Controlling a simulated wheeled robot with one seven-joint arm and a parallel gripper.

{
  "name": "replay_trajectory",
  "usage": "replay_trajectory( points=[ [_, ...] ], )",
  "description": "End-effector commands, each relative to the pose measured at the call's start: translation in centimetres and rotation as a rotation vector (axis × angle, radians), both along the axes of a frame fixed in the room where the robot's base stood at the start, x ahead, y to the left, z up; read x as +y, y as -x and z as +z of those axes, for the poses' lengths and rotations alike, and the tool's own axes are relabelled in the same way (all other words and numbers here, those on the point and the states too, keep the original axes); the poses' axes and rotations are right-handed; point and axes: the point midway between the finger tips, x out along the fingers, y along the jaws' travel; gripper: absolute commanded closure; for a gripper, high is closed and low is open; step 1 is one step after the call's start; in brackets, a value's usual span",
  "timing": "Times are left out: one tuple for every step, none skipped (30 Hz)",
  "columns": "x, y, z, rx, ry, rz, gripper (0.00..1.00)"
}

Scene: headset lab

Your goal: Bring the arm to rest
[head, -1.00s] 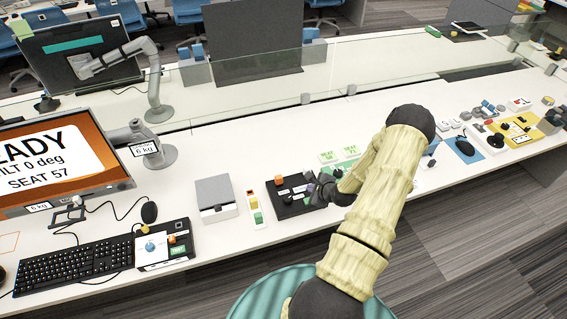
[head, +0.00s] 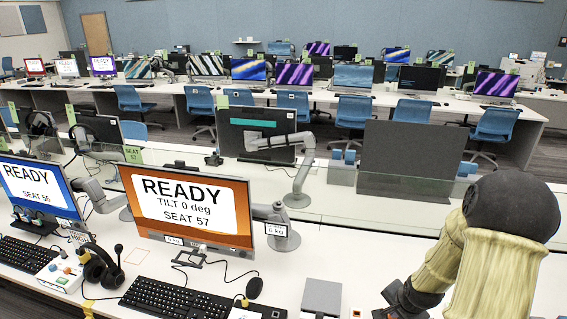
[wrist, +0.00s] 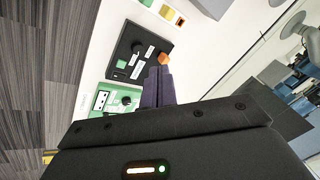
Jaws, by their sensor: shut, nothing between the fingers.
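My arm shows at the lower right of the head view, with its pale ribbed sleeve and dark round joint. My gripper (head: 396,304) is only partly in that view, at the bottom edge. In the wrist view my gripper (wrist: 159,88) has its dark purple fingers shut together, with nothing between them. It is over the desk (wrist: 110,50), and a black control box (wrist: 134,50) with an orange block lies beyond the fingertips. How high the fingers are above the desk I cannot tell.
A monitor (head: 186,208) reading READY, TILT 0 deg, SEAT 57 stands on the desk. A glass divider and a dark panel (head: 412,160) stand behind. A green panel (wrist: 121,99) is near the fingers.

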Motion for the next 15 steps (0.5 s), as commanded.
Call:
replay_trajectory(
  points=[
    [1.5,0.4,1.7,0.014,0.042,0.086,1.0],
    [2.3,0.8,2.4,0.027,0.064,0.135,1.0],
    [3.3,1.3,3.4,0.042,0.092,0.2,1.0],
    [4.1,1.7,4.2,0.054,0.112,0.249,1.0],
    [4.9,2.2,4.9,0.064,0.13,0.297,1.0],
    [5.9,2.9,5.8,0.078,0.154,0.361,1.0],
    [6.7,3.4,6.5,0.088,0.17,0.41,1.0],
    [7.5,4.0,7.2,0.096,0.185,0.459,1.0],
    [8.5,4.8,8.0,0.108,0.204,0.523,1.0],
    [9.2,5.4,8.6,0.115,0.216,0.572,1.0],
    [10.0,6.1,9.2,0.122,0.228,0.621,1.0],
    [10.9,7.1,10.0,0.131,0.242,0.687,1.0],
    [11.6,7.8,10.5,0.136,0.25,0.733,1.0],
    [12.2,8.5,11.0,0.14,0.258,0.779,1.0],
    [13.0,9.3,11.5,0.145,0.266,0.833,1.0]
  ],
)
